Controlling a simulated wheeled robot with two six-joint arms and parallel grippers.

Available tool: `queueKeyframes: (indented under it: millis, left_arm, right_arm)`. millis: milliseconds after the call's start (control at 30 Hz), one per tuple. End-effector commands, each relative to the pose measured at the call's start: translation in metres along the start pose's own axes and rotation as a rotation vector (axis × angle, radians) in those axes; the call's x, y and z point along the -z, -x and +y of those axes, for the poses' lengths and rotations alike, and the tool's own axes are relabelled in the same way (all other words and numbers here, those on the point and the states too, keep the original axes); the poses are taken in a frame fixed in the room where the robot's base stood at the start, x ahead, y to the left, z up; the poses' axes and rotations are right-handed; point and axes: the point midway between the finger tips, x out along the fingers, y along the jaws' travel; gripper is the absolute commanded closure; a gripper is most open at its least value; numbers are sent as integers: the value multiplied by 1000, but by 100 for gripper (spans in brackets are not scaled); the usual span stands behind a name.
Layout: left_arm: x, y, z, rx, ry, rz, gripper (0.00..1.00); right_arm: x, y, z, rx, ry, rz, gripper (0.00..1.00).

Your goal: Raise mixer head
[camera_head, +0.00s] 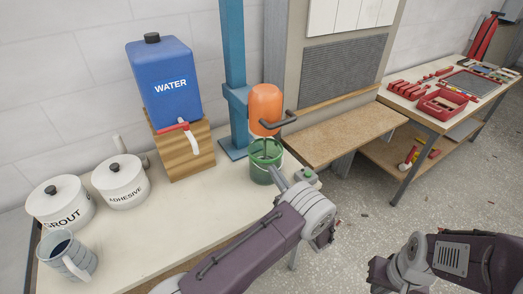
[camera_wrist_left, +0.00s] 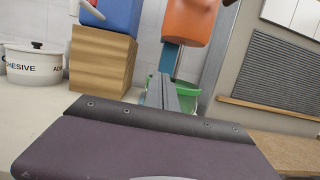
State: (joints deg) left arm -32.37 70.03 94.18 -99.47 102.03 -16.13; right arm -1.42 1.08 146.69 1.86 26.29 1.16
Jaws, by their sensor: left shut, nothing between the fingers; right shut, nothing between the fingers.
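The orange mixer head (camera_head: 265,108) hangs on a blue upright stand (camera_head: 235,70), with a dark handle (camera_head: 278,124) sticking out to its right. Its lower end reaches into a green bucket (camera_head: 265,174) on the counter. My left gripper (camera_head: 277,177) is shut and empty, just in front of the bucket and below the handle. In the left wrist view its fingers (camera_wrist_left: 161,90) are together before the green bucket (camera_wrist_left: 188,93), with the orange head (camera_wrist_left: 188,22) above. My right arm shows at lower right of the head view; its fingers are out of frame.
A blue water container (camera_head: 165,85) stands on a wooden block (camera_head: 185,152). Grout pot (camera_head: 60,205), adhesive pot (camera_head: 121,183) and a grey mug (camera_head: 67,258) stand at left. A bare wooden shelf (camera_head: 345,138) lies right of the mixer. A tool table (camera_head: 440,120) stands far right.

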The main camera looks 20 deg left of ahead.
Motion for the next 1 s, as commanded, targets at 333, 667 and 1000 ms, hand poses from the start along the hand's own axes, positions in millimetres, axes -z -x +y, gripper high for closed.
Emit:
queueKeyframes:
  millis: [333, 667, 1000]
  left_arm:
    - [-3, -64, 2, -7, 0, 2, 100]
    - [-29, -107, 1, -3, 1, 1, 100]
    - [-39, -110, 1, -3, 0, 2, 100]
  right_arm:
    - [2, 16, 0, 0, 0, 0, 100]
    - [4, 37, -1, 0, 0, 0, 100]
    - [4, 40, -1, 0, 0, 0, 100]
